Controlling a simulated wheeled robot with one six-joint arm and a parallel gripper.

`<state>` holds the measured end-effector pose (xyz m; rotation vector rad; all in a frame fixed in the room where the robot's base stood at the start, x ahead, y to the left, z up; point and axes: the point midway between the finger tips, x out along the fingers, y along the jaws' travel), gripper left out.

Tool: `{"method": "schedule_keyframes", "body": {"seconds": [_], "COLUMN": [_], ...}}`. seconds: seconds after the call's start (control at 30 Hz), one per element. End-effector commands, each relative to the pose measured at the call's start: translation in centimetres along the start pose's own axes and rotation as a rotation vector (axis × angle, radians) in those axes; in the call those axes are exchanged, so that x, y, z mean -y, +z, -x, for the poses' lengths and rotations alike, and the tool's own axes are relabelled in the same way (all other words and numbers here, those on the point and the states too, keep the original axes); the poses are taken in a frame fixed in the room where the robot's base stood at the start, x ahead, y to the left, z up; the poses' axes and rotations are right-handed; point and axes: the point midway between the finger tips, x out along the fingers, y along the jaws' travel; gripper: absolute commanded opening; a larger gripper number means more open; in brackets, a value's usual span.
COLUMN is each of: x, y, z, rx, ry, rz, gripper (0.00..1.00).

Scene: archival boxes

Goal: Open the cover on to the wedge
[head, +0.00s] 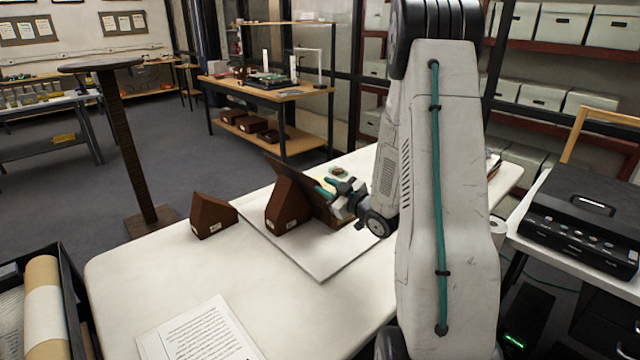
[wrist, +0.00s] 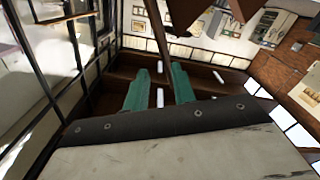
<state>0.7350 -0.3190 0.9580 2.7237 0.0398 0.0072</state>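A dark brown cover (head: 312,197) stands tilted in the head view, its upper edge leaning left over a brown wedge (head: 286,206) with a small label. It looks close to the wedge's sloping side; I cannot tell whether they touch. A second brown wedge (head: 211,216) stands farther left. My gripper (head: 327,187) is at the right side of the cover, its teal fingers pointing left towards it. In the wrist view the two teal fingers (wrist: 159,88) are apart with a gap and nothing clearly held between them. The cover's lower edge is partly hidden by my gripper and arm.
A pale board (head: 318,267) lies under the labelled wedge on the white table (head: 130,282). A printed page (head: 195,335) lies at the front. A dark box with rolls (head: 45,300) is at the left, a black case (head: 585,220) at the right.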

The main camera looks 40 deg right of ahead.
Motion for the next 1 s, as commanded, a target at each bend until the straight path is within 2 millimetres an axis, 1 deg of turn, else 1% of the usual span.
{"method": "schedule_keyframes", "body": {"seconds": [0.03,0.1,0.2,0.3,0.87,0.93,1.0], "x": [-0.1,-0.1,-0.1,0.0,0.0,0.1,0.2], "y": [0.0,0.0,0.0,0.0,0.0,0.2,1.2], "z": [1.0,2.0,3.1,3.6,3.7,3.7,3.8], "rx": [0.002,0.002,0.001,0.001,0.001,0.012,0.060], "ry": [0.003,0.003,0.001,0.001,0.000,-0.003,-0.010], "rz": [0.000,0.000,0.000,-0.001,-0.001,-0.005,-0.013], "gripper": [0.26,0.26,0.26,0.26,0.26,0.26,0.26]}}
